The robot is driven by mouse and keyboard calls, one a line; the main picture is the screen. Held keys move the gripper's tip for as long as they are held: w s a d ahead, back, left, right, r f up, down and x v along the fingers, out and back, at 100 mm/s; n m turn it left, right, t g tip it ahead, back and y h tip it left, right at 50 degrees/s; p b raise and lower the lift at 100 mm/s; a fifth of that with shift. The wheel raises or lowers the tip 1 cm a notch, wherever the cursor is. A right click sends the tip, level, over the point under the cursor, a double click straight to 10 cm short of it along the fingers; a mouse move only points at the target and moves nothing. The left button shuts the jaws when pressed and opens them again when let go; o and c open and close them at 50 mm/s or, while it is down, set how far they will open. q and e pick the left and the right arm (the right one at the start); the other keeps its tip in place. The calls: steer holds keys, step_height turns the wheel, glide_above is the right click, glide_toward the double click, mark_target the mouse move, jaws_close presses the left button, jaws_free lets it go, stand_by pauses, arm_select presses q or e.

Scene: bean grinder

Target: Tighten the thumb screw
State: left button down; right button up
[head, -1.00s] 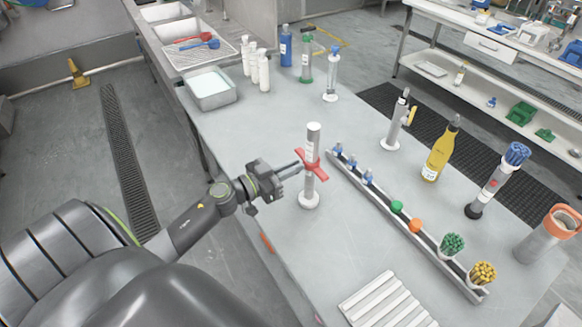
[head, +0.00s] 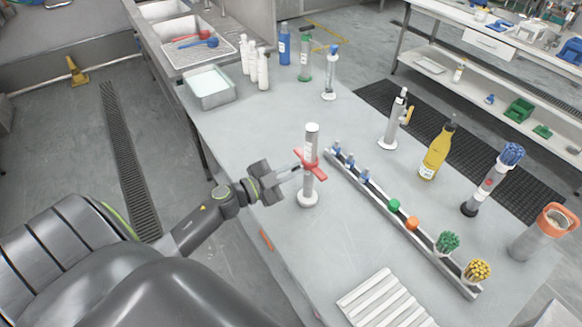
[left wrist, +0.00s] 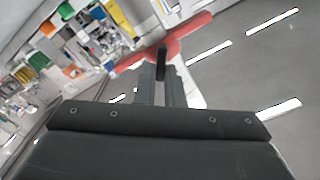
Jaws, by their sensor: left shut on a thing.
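The red winged thumb screw (head: 310,163) sits on the side of an upright grey-white cylinder with a round foot (head: 308,197), on the table. My left gripper (head: 298,171) reaches it from the left, and its narrow fingers are closed at the screw. In the left wrist view the fingers (left wrist: 161,85) point at the red thumb screw (left wrist: 190,42), whose wings spread to both sides behind the fingertips. The exact contact at the tips is partly hidden. My right gripper is not in view.
A long rack (head: 400,222) with several coloured pieces runs close to the right of the cylinder. The table (head: 265,125) is clear behind the cylinder.

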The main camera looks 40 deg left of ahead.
arm_select(q)
steer(key=m, duration=0.5)
steer(key=shift+s+d+f+m+b, duration=0.1)
steer(key=shift+d+f+m+b, duration=0.1)
steer(key=shift+f+m+b, duration=0.15)
steer(key=m, duration=0.2)
steer(key=m+b, duration=0.1)
steer(key=m, duration=0.1)
steer(key=shift+f+m, duration=0.2)
steer(key=shift+m, duration=0.15)
steer(key=c, duration=1.5)
jaws_free()
steer(key=shift+b, duration=0.3)
